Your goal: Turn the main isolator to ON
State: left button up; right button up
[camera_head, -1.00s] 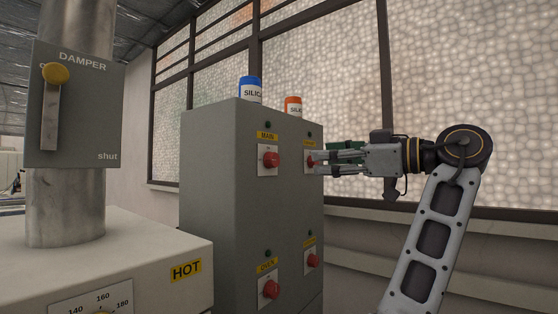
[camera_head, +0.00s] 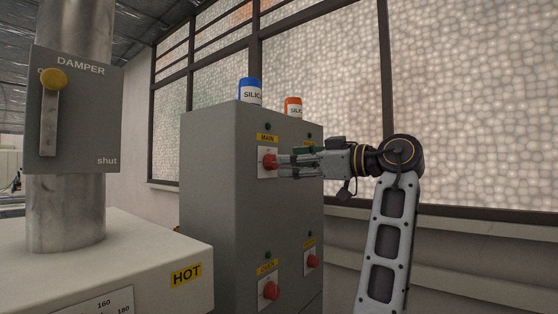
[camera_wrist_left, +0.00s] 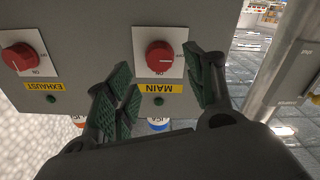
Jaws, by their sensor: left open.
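The main isolator is a red rotary knob (camera_head: 269,162) on a white plate under the yellow MAIN label (camera_head: 266,138), on the grey cabinet's front. The wrist view shows it upside down, with the red knob (camera_wrist_left: 160,56) above its label. I cannot tell its setting for certain. My left gripper (camera_head: 284,165) is just right of the knob in the head view, fingers pointing at it. In the wrist view my left gripper (camera_wrist_left: 160,72) is open, with a green-padded finger on either side of the knob and gaps between. My right gripper is not in view.
The EXHAUST knob (camera_wrist_left: 20,57) is beside MAIN. The OVEN knob (camera_head: 271,290) and another red knob (camera_head: 312,261) are lower on the cabinet (camera_head: 215,190). Blue (camera_head: 250,91) and orange (camera_head: 293,107) jars stand on top. A HOT-labelled box (camera_head: 120,250) and damper panel (camera_head: 95,120) are left.

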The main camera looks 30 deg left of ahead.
aim_at(272, 162)
pick_arm(q)
jog(key=shift+w+a+p, duration=0.2)
jog(key=shift+a+p, duration=0.15)
jog(key=shift+a, duration=2.1)
jog(key=shift+c, duration=0.2)
jog(key=c, duration=1)
